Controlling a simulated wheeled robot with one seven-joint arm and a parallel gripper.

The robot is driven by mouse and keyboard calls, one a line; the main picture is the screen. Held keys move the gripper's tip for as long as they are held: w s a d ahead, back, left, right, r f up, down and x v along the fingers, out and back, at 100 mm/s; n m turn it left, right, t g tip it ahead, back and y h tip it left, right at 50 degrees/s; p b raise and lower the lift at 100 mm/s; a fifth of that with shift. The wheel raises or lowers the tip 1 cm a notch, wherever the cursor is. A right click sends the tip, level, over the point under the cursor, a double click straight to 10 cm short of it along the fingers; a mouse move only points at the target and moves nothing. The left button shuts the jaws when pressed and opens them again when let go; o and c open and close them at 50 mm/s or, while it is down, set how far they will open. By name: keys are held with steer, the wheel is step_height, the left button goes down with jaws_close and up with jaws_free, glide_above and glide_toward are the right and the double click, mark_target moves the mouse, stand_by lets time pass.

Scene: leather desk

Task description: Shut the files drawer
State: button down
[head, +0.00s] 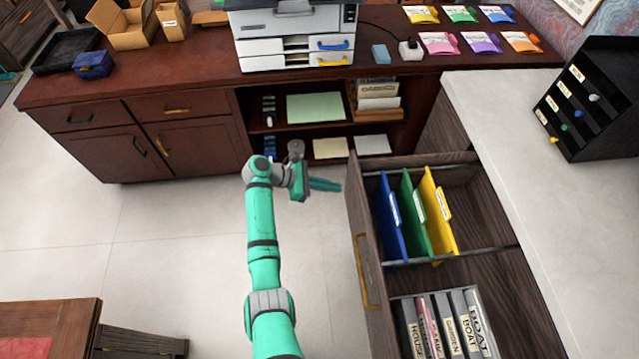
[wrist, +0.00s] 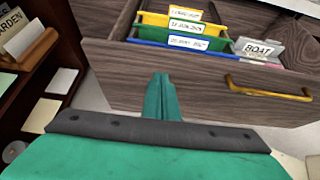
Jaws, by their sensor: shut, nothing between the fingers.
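The files drawer (head: 355,240) is pulled open on the right in the head view, with blue, green and yellow hanging files (head: 417,215) and several labelled binders (head: 440,325) inside. Its front panel (wrist: 215,93) shows in the wrist view, with a gold handle (wrist: 268,89) right of centre. The handle also shows in the head view (head: 362,272). My gripper (head: 325,185) is shut and empty, left of the drawer front near its far end. In the wrist view its fingers (wrist: 161,82) point at the front panel left of the handle. I cannot tell whether they touch it.
A light desktop (head: 510,130) runs along the right, with a black rack (head: 600,100) on it. A dark red cabinet (head: 190,90) with open shelves stands at the back, bearing a printer (head: 290,25). A wooden table (head: 50,325) is at lower left. The floor (head: 170,240) around my arm is clear.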

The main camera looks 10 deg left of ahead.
mark_target(357, 189)
steer(key=d, duration=0.1)
steer(key=w+d, duration=0.1)
steer(key=d, duration=0.3)
steer(key=shift+w+f, duration=0.3)
steer(key=shift+w, duration=0.1)
